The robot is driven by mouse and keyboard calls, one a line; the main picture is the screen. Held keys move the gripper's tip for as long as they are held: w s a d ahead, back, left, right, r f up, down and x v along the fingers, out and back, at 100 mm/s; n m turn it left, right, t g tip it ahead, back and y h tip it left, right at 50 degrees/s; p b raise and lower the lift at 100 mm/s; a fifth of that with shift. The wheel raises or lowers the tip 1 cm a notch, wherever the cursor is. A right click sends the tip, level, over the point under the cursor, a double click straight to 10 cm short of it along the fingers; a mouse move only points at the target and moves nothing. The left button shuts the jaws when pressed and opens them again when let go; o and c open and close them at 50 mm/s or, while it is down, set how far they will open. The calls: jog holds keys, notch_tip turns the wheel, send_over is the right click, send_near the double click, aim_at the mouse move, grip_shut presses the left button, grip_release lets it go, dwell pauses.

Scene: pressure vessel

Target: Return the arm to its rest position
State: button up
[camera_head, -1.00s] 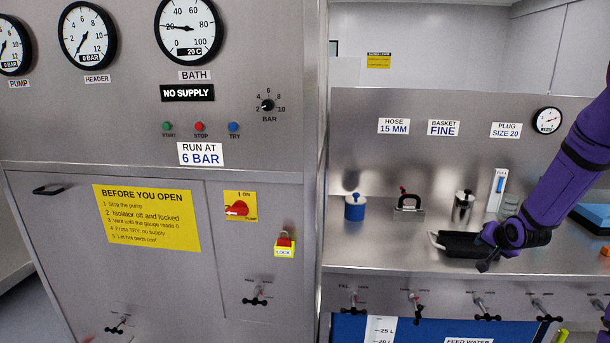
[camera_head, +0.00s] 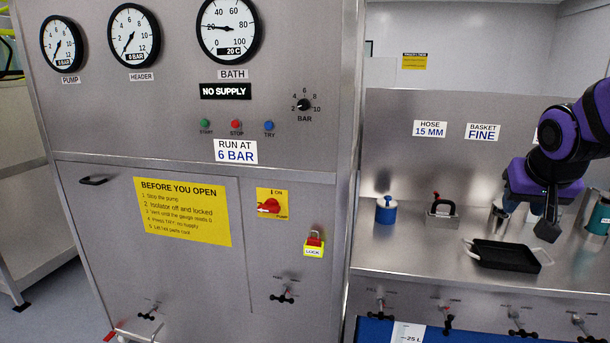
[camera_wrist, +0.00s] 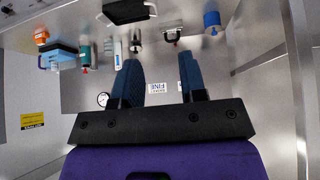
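My purple arm (camera_head: 572,130) is bent above the right side of the steel bench. My gripper (camera_head: 546,228) hangs at its end, over the back right of a black tray, with nothing visible in it. In the wrist view my gripper (camera_wrist: 160,70) has its two dark blue fingers apart, with no object held between them. That view looks across the bench from above, with the bench items at the top. The gripper partly hides the items behind it in the head view.
The black tray (camera_head: 505,257) lies on the bench. A blue pot (camera_head: 386,212), a black-handled clamp (camera_head: 442,206) and a metal canister (camera_head: 497,218) stand behind it. A teal bottle (camera_head: 599,218) is at right. The gauge cabinet (camera_head: 200,165) fills the left.

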jog(key=s+a+r+n+y, duration=0.1)
jog(key=s+a, duration=0.3)
jog(key=s, duration=0.4)
jog(key=s+a+r+n+g+y, duration=0.1)
jog(key=s+a+r+n, duration=0.1)
jog(key=s+a, duration=0.3)
jog(key=s, duration=0.4)
jog(key=shift+s+r+n, duration=0.15)
jog(key=shift+s+n, duration=0.15)
jog(key=shift+w, duration=0.1)
